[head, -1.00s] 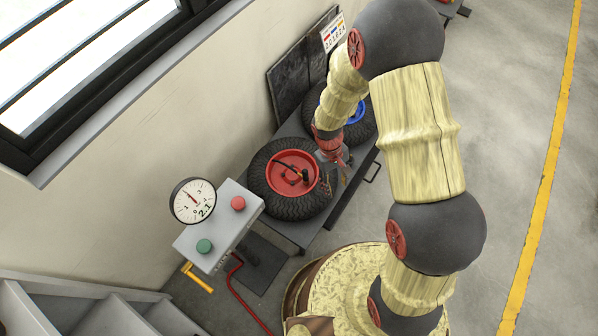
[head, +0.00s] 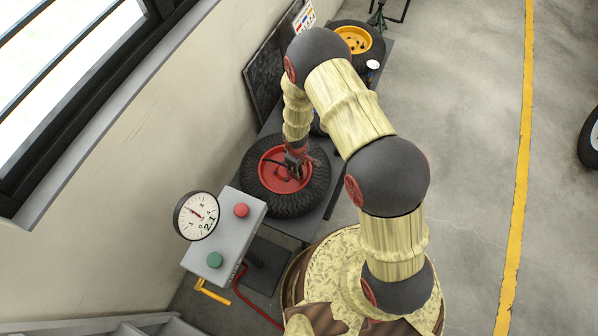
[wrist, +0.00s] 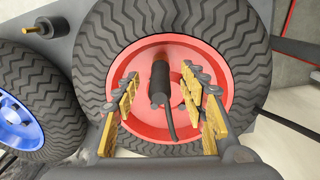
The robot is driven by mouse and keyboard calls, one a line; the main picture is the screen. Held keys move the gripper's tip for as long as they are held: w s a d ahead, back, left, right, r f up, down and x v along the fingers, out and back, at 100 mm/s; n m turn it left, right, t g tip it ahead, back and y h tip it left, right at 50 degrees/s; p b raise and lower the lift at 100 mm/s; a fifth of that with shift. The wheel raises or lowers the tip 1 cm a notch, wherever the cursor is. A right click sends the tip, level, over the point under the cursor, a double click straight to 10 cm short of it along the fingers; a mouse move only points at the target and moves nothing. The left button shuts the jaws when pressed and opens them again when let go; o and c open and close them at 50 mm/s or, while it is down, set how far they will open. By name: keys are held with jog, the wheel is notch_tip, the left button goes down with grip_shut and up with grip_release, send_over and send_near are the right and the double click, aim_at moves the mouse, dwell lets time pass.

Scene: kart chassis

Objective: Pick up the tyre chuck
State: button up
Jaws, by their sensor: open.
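The tyre chuck (wrist: 159,84) is a black cylinder with a thin black hose or stem, lying over the red rim (wrist: 132,124) of a black-tyred wheel. In the wrist view it appears between the two gold-padded fingers of my gripper (wrist: 160,92), with a visible gap on each side. My gripper is open and over the wheel; I cannot tell how far above the chuck it is. In the head view my gripper (head: 295,161) is over the red-rimmed wheel (head: 310,193) and mostly hides the chuck.
The wheel lies on a grey bench. A blue-rimmed wheel (wrist: 18,125) lies beside it, and a yellow-rimmed wheel (head: 354,40) is at the far end. A grey control box (head: 226,236) with a gauge (head: 196,215), red and green buttons stands in front. The wall is on the left; open floor on the right.

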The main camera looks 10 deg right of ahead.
notch_tip(320, 180, down, 5)
jog(key=shift+w+f+b, duration=0.1)
jog(key=shift+b, duration=1.15)
jog(key=shift+c, duration=0.2)
grip_shut()
